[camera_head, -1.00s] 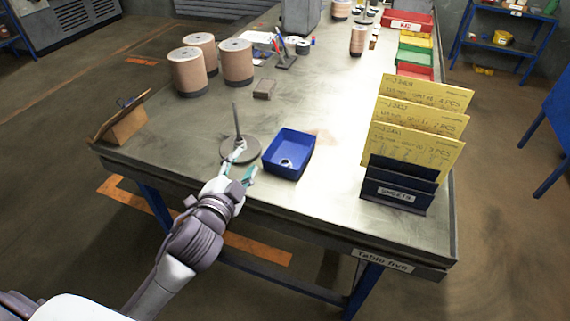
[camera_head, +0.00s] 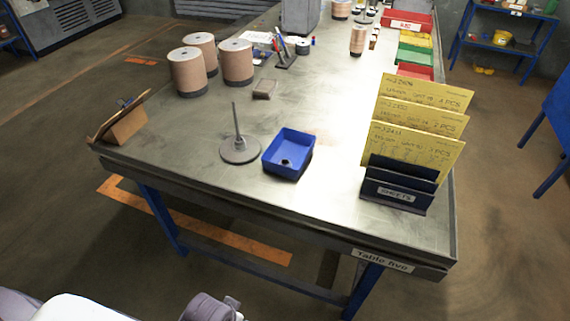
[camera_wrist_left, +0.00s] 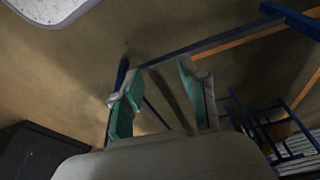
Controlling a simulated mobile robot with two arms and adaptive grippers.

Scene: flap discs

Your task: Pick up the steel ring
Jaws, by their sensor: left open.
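A small dark ring-like piece (camera_head: 285,162) lies in the blue bin (camera_head: 301,141) near the front edge of the table; it is too small to tell surely that it is the steel ring. Left of the bin stands a thin upright rod on a round grey base (camera_head: 240,151), with no ring visible on the rod. My left gripper (camera_wrist_left: 153,85) shows in the left wrist view with its two teal-padded fingers apart and nothing between them. It is away from the bin, below and in front of the table. My right gripper is not in view.
A dark file holder (camera_head: 396,185) with yellow cards stands right of the bin. A clipboard stand (camera_head: 122,125) is at the left corner, and large spools (camera_head: 187,72) stand behind. The tabletop (camera_head: 290,205) in front of the bin is clear.

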